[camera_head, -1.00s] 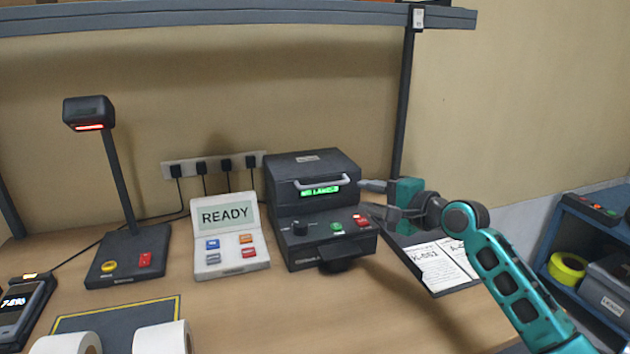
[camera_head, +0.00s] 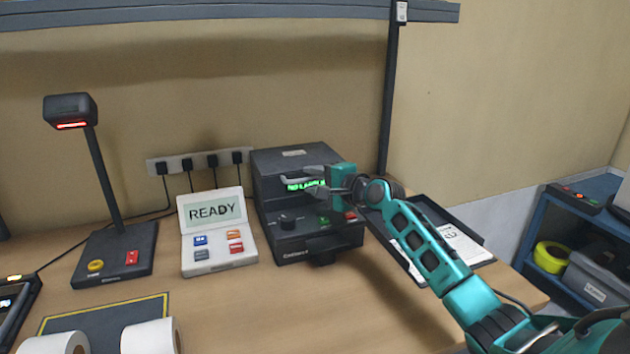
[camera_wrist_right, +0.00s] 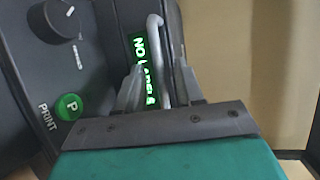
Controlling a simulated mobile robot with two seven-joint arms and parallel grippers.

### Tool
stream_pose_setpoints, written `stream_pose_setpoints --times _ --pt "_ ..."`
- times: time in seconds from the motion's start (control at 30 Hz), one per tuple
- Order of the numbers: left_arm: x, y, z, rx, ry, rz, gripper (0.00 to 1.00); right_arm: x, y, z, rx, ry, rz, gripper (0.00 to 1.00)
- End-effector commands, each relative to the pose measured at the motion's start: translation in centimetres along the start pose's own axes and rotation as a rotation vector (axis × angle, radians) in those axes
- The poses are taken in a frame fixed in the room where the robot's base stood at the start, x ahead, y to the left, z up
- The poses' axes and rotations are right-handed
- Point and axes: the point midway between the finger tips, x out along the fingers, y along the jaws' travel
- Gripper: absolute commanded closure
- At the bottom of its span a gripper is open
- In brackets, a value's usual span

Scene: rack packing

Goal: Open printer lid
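The label printer (camera_head: 285,163) is a dark box on the table with its lid down. A green display on its front reads "NO LABELS", partly covered by my right gripper. A light grey lid handle (camera_wrist_right: 157,55) runs above the display. My right gripper (camera_head: 305,182) is in front of the lid at the handle. My left gripper is out of view.
A white console (camera_head: 216,236) reading "READY" stands left of the printer, and a scanner on a stand (camera_head: 115,250) farther left. Label rolls (camera_head: 150,337) lie at front left. A black tray with papers (camera_head: 455,243) is right, partly behind my arm. The table's front middle is clear.

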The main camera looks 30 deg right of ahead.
Motion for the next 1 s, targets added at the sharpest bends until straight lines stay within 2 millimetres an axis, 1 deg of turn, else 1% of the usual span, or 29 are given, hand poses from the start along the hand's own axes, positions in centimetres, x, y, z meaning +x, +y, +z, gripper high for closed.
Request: stream_pose_setpoints --times 0.27,0.37,0.67,1.0 --pt "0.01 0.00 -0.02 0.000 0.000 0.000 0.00 0.16 0.00 0.01 0.001 0.000 0.000 0.63" --pt "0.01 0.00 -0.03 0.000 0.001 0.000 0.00 0.15 0.01 0.01 0.001 0.000 0.000 0.71" --pt "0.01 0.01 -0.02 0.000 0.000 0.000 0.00 0.14 0.01 0.01 0.001 0.000 0.000 1.00" --pt "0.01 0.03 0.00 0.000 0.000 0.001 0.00 0.13 0.03 0.01 0.001 0.000 0.001 1.00"
